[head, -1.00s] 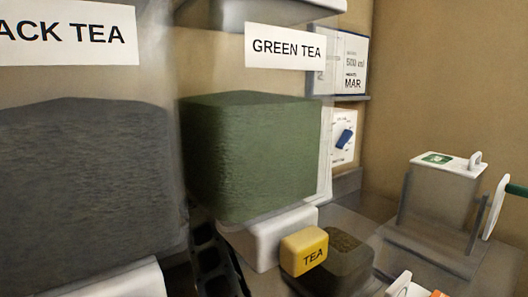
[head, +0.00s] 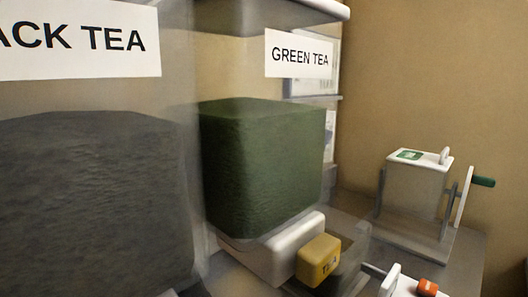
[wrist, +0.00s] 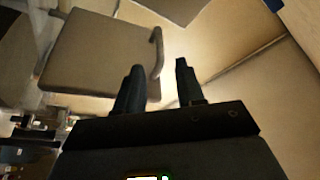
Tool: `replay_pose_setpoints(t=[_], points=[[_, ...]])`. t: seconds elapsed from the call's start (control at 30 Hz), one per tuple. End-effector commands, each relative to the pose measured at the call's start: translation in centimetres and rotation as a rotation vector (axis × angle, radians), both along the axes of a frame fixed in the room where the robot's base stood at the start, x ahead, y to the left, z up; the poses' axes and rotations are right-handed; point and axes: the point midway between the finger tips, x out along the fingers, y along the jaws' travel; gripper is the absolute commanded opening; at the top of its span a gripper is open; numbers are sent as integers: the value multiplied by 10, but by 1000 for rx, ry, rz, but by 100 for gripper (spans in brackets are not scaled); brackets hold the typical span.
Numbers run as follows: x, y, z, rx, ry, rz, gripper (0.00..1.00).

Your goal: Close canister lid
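In the head view a clear canister labelled GREEN TEA (head: 262,165) holds a dark green block of tea. A pale lid edge (head: 318,9) shows at its top, cut off by the frame, so I cannot tell whether it is shut. A larger canister labelled BLACK TEA (head: 85,195) stands at the left; its top is out of view. In the wrist view my gripper (wrist: 158,70) has its two dark fingers apart with nothing between them. A tan square panel with a loop handle (wrist: 98,58) lies beyond the fingers; I cannot tell whether it is a canister lid. My gripper is not in the head view.
A clear box with a white top (head: 418,162) and a green-handled crank (head: 483,182) stands at the right. A small orange-ended item (head: 427,287) lies low right. A bare tan wall (head: 440,70) is behind.

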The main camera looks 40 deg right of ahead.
Motion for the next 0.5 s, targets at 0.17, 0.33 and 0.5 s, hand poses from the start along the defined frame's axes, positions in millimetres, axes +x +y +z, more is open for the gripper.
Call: replay_pose_setpoints(t=[0.17,0.33,0.5], points=[[-9,-28,13,-2,1,-2,38],[-13,-45,15,-2,1,0,38],[-14,-49,14,-2,0,1,38]])
